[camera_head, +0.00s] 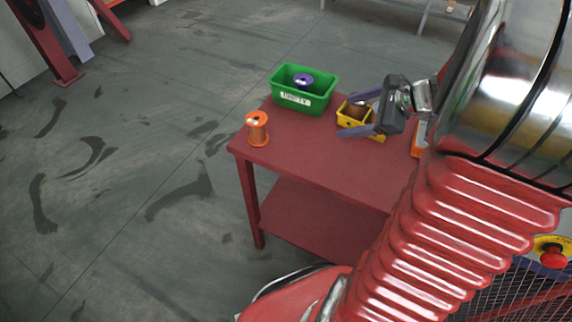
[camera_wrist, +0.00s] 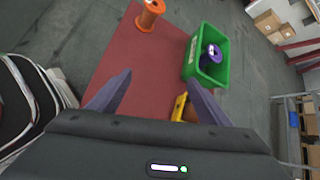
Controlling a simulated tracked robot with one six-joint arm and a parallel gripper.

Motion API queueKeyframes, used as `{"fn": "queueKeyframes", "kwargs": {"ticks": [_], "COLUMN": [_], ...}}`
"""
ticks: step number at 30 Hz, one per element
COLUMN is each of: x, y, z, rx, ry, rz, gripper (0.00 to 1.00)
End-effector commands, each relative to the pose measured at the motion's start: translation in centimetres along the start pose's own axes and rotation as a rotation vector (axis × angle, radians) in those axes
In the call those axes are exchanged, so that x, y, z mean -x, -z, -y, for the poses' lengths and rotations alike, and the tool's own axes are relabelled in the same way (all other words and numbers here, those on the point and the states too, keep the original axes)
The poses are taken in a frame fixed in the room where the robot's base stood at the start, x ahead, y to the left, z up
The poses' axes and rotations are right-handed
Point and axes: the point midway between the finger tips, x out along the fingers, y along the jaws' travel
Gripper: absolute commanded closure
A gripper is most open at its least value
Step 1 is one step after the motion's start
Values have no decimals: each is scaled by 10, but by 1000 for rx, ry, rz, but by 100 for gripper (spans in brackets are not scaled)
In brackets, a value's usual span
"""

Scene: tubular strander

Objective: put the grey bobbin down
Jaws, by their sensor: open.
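I do not see a grey bobbin in either view. My gripper (camera_head: 345,113) is open above the right part of the red table (camera_head: 310,155), with nothing between its fingers. In the wrist view its two fingers (camera_wrist: 159,77) are spread wide over bare tabletop. An orange bobbin (camera_head: 257,128) stands upright at the table's left corner, well apart from my gripper; it also shows in the wrist view (camera_wrist: 150,14). A purple bobbin (camera_head: 302,80) is inside the green bin (camera_head: 305,100), whose label seems to read "EMPTY".
A small yellow bin (camera_head: 352,122) with something brown in it is beside my gripper, partly hidden by the fingers. An orange-edged object (camera_head: 419,138) shows at the table's right. The table's front middle is clear. A red emergency button (camera_head: 553,260) is at lower right.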

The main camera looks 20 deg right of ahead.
Motion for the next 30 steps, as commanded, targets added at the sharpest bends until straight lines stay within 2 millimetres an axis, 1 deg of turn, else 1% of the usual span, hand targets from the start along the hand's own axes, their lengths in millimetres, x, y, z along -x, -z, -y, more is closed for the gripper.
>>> {"fn": "queueKeyframes", "kwargs": {"ticks": [1,3,6,12,15,21,24,30], "x": [-4,-8,-11,-10,-6,6,13,29], "y": [-20,-40,-65,-105,-120,-142,-150,-162], "z": [-12,-30,-55,-104,-126,-165,-181,-207], "rx": [95,222,407,776,964,1339,1528,1900], "ry": [-38,-88,-155,-272,-322,-403,-433,-472], "rz": [-12,-31,-56,-97,-115,-148,-165,-201], "gripper": [29,29,29,29,29,29,29,29]}}
